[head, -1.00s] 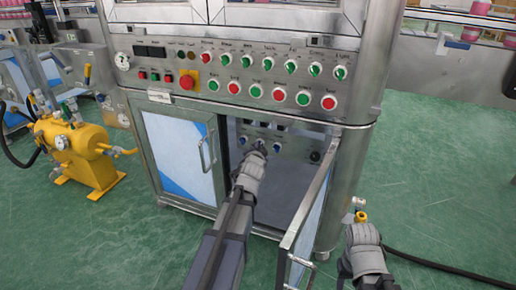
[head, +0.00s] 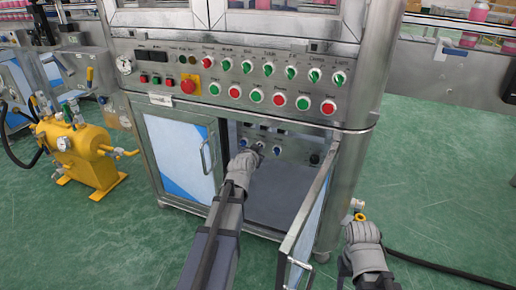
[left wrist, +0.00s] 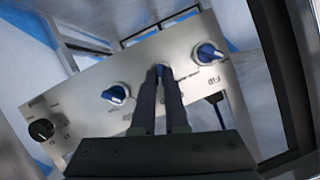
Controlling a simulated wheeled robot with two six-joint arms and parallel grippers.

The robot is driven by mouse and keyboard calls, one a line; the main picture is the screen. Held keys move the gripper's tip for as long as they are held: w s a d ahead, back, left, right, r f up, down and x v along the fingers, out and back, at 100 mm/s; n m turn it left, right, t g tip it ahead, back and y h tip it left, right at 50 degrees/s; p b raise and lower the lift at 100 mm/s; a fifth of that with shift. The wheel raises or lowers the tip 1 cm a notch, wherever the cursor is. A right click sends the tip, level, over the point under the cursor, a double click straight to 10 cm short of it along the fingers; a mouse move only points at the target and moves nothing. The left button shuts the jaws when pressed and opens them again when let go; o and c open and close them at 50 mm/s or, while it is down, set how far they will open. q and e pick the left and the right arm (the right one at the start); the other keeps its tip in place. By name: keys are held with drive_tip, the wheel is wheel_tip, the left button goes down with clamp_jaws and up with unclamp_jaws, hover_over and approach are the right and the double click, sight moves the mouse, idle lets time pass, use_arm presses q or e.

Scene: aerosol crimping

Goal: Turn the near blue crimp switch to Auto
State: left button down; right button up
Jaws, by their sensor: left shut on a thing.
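A row of blue switches sits on the grey panel (left wrist: 85,100) inside the open lower cabinet. My left gripper (left wrist: 160,76) is shut on the middle blue switch (left wrist: 158,68), whose body is mostly hidden between the fingers. One blue switch (left wrist: 207,53) is on the right in the left wrist view and another (left wrist: 115,94) is on the left; both are apart from the fingers. In the head view my left gripper (head: 258,149) reaches into the cabinet and covers the middle switch. My right gripper (head: 359,222) is outside, right of the open door; its fingers are not clear.
A black knob (left wrist: 41,130) sits at the panel's far end. The open cabinet door (head: 306,225) stands between my arms. The closed left door (head: 180,155) borders the opening. Buttons and selector switches fill the upper panel (head: 225,70). A yellow tank (head: 85,150) stands left.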

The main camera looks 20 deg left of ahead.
use_arm(q)
drive_tip(key=shift+a+f+n+t+h+b, duration=0.15)
drive_tip(key=shift+n+h+b, duration=0.25)
drive_tip(key=shift+n+h, duration=0.85)
drive_tip(key=shift+a+n+t+h+b, duration=0.15)
drive_tip(key=shift+n+h+b, duration=0.2)
drive_tip(key=shift+n+h, duration=0.85)
drive_tip(key=shift+a+f+n+t+h+b, duration=0.15)
drive_tip(key=shift+n+h+b, duration=0.35)
drive_tip(key=shift+n, duration=1.35)
drive_tip(key=shift+r, duration=0.15)
drive_tip(key=shift+s, duration=0.1)
drive_tip(key=c, duration=0.9)
unclamp_jaws()
drive_tip(key=shift+c, duration=0.2)
drive_tip(key=p+v, duration=0.2)
drive_tip(key=v, duration=0.5)
drive_tip(key=shift+s+a, duration=0.15)
drive_tip(key=shift+s, duration=0.15)
